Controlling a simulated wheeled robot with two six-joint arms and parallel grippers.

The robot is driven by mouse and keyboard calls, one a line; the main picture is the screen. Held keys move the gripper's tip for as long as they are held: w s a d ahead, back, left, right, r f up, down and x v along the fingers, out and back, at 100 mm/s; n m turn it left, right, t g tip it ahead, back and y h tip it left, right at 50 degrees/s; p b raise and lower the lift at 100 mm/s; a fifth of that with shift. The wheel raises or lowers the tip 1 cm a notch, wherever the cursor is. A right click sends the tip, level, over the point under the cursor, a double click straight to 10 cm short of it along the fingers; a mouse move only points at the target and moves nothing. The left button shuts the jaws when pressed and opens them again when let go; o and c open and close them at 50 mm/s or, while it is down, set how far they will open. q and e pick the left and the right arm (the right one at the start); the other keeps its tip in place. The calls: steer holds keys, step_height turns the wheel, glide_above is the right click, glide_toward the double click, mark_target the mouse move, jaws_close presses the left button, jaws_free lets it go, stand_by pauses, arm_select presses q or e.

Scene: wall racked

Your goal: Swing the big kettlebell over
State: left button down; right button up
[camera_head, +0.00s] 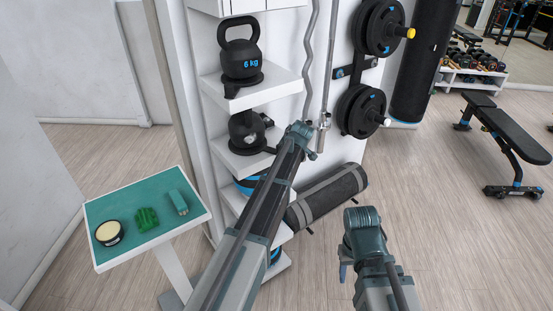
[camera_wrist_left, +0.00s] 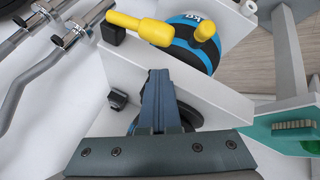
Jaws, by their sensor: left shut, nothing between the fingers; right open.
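A large black kettlebell marked 6 kg (camera_head: 240,62) stands upright on an upper white shelf (camera_head: 275,88) in the head view. A smaller-looking black kettlebell (camera_head: 245,128) sits on the shelf below, close to my left arm. My left gripper (camera_wrist_left: 157,75) is shut and empty in the left wrist view, in front of a white shelf; a dark round thing shows partly behind it. In the head view my left arm hides its fingertips. My right gripper (camera_head: 346,270) is open and empty over the floor at lower right, apart from the rack.
A side table (camera_head: 97,262) with a green top holds a round tin, a green item and a teal block. A black roll (camera_head: 327,196) lies beside the rack. Weight plates (camera_head: 362,110) hang on the wall. In the wrist view a yellow-handled thing (camera_wrist_left: 150,28) lies by a blue-rimmed disc (camera_wrist_left: 190,45).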

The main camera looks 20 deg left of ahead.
arm_select(q)
steer(key=shift+w+d, duration=0.15)
steer(key=shift+w, duration=1.2)
steer(key=shift+w+d, duration=0.1)
steer(key=shift+w, duration=1.2)
steer(key=shift+s, duration=0.1)
